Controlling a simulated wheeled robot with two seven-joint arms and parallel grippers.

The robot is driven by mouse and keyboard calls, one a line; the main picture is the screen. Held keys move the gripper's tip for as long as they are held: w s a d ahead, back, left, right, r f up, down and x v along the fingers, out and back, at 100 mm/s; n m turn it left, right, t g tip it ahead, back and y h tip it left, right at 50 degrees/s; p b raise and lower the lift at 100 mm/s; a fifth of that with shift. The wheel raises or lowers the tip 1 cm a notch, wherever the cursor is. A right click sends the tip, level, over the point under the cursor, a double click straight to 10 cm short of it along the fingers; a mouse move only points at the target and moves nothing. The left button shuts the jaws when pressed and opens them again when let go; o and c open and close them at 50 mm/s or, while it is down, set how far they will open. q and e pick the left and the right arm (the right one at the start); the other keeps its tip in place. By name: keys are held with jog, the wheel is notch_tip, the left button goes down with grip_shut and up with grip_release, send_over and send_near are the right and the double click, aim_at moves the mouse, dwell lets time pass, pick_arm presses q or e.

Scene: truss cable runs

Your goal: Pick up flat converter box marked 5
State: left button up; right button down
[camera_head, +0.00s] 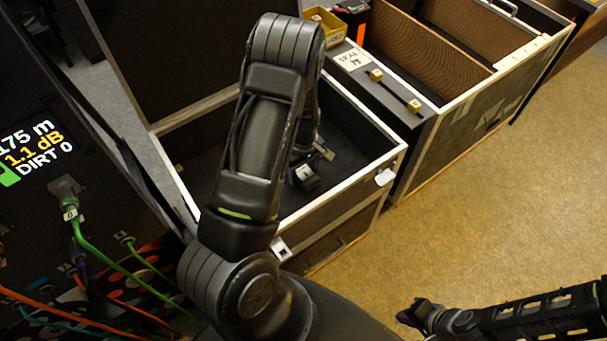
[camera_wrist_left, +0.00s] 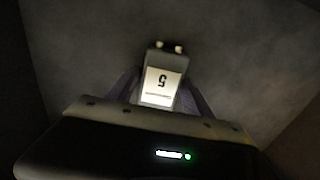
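The flat converter box (camera_wrist_left: 162,82) shows in the left wrist view as a small pale box with a white label marked 5, upside down in the picture, and two light plugs or ports at its far end. My left gripper (camera_wrist_left: 160,92) has a finger on each side of it. Whether the fingers touch the box is too dark to tell. In the head view my left arm reaches down into the open case, and the gripper (camera_head: 308,165) is partly hidden by the arm. My right gripper (camera_head: 418,314) is at the lower right, over the floor, away from the case.
The open case (camera_head: 345,179) has pale-edged walls around a dark floor. Beside it, a ledge (camera_head: 420,125) carries a short cable with yellow ends (camera_head: 395,91), a label card and a yellow bin (camera_head: 326,25). A dark panel (camera_head: 35,215) with plugged cables stands at left. Floor at right is clear.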

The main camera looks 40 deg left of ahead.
aim_at(303, 172)
pick_arm(q)
grip_shut()
dwell(0.4)
notch_tip(303, 172, up, 10)
jog(key=shift+r+p, duration=0.1)
jog(key=shift+p, duration=0.6)
dwell(0.5)
